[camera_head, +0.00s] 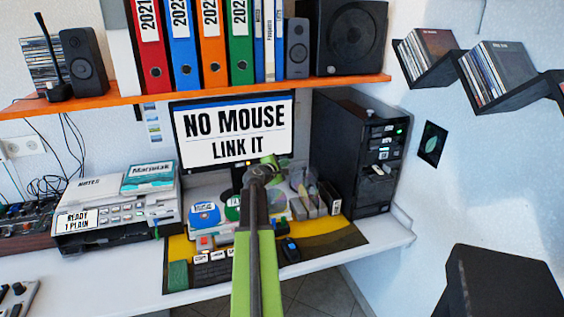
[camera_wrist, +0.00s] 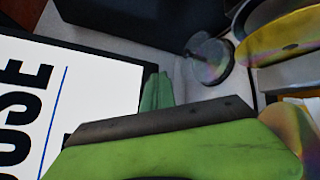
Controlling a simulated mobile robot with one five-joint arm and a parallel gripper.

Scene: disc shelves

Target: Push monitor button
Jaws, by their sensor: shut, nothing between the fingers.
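The monitor (camera_head: 235,100) stands on the desk against the wall, its white screen reading "NO MOUSE LINK IT". Its screen also shows at the left of the wrist view, turned on its side (camera_wrist: 95,75). My gripper (camera_head: 268,163) is in front of the monitor's lower right part and hides some of its lower edge. In the wrist view my green fingertips (camera_wrist: 157,90) are together and empty, beside the monitor's dark frame. I cannot tell whether they touch it. I cannot make out the monitor button in either view.
A black computer tower (camera_head: 355,150) stands right of the monitor. Discs and cases (camera_head: 205,214) crowd the desk below the screen. A printer (camera_head: 115,215) is at left, and a mouse (camera_head: 290,249) lies at the front. An orange shelf (camera_head: 200,91) with binders hangs above.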

